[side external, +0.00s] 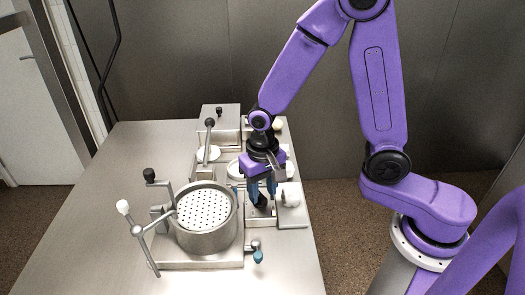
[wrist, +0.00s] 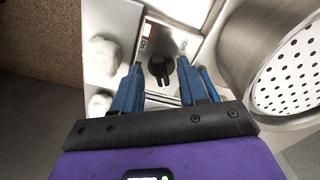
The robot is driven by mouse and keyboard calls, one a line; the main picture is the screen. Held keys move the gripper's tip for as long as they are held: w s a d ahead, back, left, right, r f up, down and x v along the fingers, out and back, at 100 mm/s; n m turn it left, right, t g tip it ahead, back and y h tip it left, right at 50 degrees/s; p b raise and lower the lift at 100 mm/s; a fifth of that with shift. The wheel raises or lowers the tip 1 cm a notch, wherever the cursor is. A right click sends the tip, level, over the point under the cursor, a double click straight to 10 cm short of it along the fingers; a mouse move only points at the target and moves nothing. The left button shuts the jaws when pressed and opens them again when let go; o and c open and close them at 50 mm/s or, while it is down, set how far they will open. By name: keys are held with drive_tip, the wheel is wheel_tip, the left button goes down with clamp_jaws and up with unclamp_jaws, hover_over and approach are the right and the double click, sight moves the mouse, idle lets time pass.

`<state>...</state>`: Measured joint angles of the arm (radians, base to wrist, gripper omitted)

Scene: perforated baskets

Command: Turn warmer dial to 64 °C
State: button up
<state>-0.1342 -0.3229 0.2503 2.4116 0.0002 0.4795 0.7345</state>
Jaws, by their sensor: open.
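The warmer dial (wrist: 162,68) is a black round knob with a raised grip bar, on a metal panel in the wrist view. In the side view the dial (side external: 260,201) shows as a dark shape under my gripper. My gripper (side external: 261,190) points down over the dial. Its blue fingers (wrist: 166,90) are open, one on each side of the dial in the wrist view. I cannot tell whether they touch it.
A perforated metal basket (side external: 203,209) in a round pot stands close to the left of my gripper. White lumps (side external: 291,198) lie on a plate to the right. A lever with a black knob (side external: 209,123) stands behind. The table's (side external: 95,215) left part is clear.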

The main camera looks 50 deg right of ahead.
sight(263, 198)
wheel_tip(263, 198, up, 16)
idle(0.5)
drive_tip(key=shift+s+f, duration=0.1)
drive_tip(key=s+d+f+n, duration=0.3)
drive_tip(key=s+n, duration=0.5)
drive_tip(key=s, duration=0.1)
drive_tip(key=s+d+f+n, duration=0.2)
drive_tip(key=s+d+n, duration=0.2)
drive_tip(key=s+n, duration=0.3)
drive_tip(key=s, duration=0.2)
drive_tip(key=shift+s+d+f+n, duration=0.15)
drive_tip(key=shift+s+f+n, duration=0.25)
